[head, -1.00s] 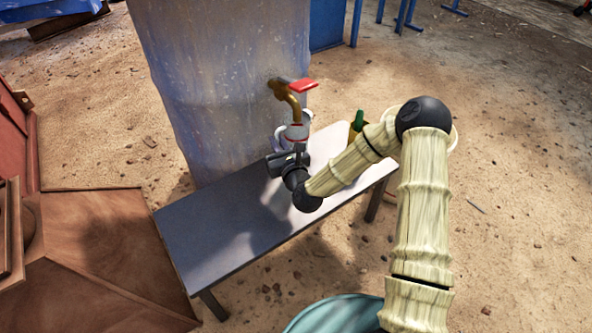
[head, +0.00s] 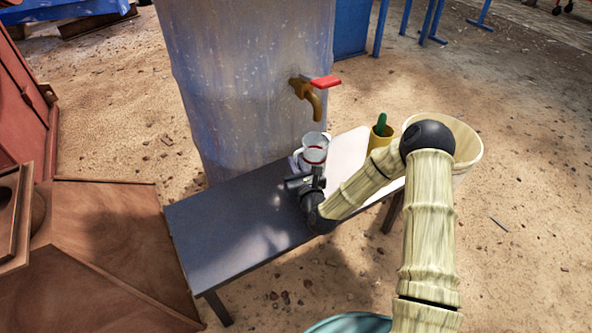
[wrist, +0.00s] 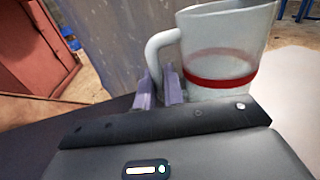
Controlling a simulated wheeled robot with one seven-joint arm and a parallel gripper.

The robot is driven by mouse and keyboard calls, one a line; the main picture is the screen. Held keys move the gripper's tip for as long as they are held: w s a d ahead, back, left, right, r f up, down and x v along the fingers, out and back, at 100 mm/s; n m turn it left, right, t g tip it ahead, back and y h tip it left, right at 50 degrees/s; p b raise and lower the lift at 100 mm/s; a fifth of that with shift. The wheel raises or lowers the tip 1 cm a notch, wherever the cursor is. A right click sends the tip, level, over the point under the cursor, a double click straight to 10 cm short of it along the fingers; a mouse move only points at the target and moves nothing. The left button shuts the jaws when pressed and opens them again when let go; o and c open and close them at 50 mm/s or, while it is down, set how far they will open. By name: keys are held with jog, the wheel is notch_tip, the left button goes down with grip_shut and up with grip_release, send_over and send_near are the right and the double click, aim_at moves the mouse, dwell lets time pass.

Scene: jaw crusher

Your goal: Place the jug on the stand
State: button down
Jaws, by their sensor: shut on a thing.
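The jug (head: 316,140) is white with a red band. It looks upright, just below and in front of the tap in the head view, over the far side of the grey bench-like stand (head: 235,225). In the wrist view the jug (wrist: 233,45) fills the upper right, its handle towards the left. My gripper (head: 304,178) is shut on the jug's handle; its two fingers (wrist: 160,88) show at the handle's lower part in the wrist view. The jug's base is hidden behind the gripper, so I cannot tell whether it touches the stand.
A brass tap (head: 309,92) with a red lever sticks out of a large grey-blue drum (head: 250,80) behind the stand. The stand's left part is clear.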

jog(key=shift+f, duration=0.8)
jog(key=shift+f+b, duration=0.15)
jog(key=shift+b, duration=0.15)
jog(key=c, duration=1.5)
grip_release()
jog(key=shift+r, duration=0.25)
jog(key=p+v, duration=0.5)
jog(key=v, duration=0.7)
jog(key=shift+f, duration=0.15)
